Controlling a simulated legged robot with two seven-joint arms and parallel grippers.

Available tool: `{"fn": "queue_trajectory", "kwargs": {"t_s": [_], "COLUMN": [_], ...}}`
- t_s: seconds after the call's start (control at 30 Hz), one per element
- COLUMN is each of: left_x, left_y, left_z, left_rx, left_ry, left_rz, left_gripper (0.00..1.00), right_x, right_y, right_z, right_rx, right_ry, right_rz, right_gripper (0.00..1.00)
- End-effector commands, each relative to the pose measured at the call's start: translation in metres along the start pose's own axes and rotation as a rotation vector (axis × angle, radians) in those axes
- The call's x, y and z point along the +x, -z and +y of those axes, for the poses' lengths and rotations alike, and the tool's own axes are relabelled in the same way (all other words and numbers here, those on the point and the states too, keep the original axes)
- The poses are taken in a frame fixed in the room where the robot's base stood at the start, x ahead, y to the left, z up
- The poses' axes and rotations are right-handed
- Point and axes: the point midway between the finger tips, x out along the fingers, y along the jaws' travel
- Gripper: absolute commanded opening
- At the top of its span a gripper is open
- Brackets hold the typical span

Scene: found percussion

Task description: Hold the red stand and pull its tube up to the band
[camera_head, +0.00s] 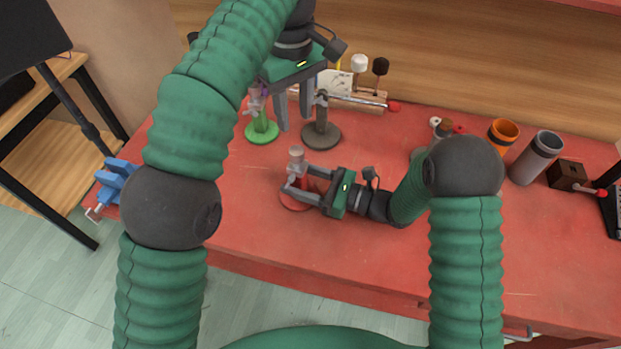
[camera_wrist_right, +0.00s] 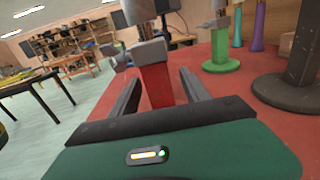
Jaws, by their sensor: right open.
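The red stand has a round red base (camera_head: 293,202) on the table and a red column (camera_wrist_right: 157,87) in the right wrist view. A grey clamp piece (camera_wrist_right: 150,52) sits on top of the column, with a pale tube (camera_head: 296,154) rising from it. I cannot make out the band. My right gripper (camera_head: 294,183) is low at the stand, its fingers (camera_wrist_right: 160,80) apart on either side of the red column. My left gripper (camera_head: 295,122) points down behind the red stand, fingers apart, between the green stand and the dark grey stand; nothing shows between them.
The green stand (camera_head: 262,132) and dark grey stand (camera_head: 322,134) are close behind the red one. An orange cup (camera_head: 502,134), a grey cylinder (camera_head: 537,157) and a dark box (camera_head: 567,175) stand at the right. A blue vise (camera_head: 115,180) is at the left edge. The front table is clear.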

Motion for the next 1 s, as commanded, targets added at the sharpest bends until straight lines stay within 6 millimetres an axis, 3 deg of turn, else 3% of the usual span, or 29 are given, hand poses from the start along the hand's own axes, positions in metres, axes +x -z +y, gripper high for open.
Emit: {"fn": "queue_trajectory", "kwargs": {"t_s": [0.2,0.63,1.0], "left_x": [0.0001,0.0001,0.0001], "left_y": [-0.0001,0.0000,0.0000], "left_z": [0.0001,0.0001,0.0001], "left_rx": [0.000,0.000,0.000], "left_ry": [0.000,0.000,0.000], "left_rz": [0.000,0.000,0.000], "left_gripper": [0.36,0.36,0.36], "right_x": [0.0008,0.0004,0.0004], "right_y": [0.0001,0.0001,0.0001], "right_z": [0.0000,-0.0001,-0.0001], "right_rx": [0.001,0.001,0.001], "right_ry": [0.000,0.000,0.000], "right_rz": [0.000,0.000,0.000], "right_gripper": [0.55,0.00,0.00]}}
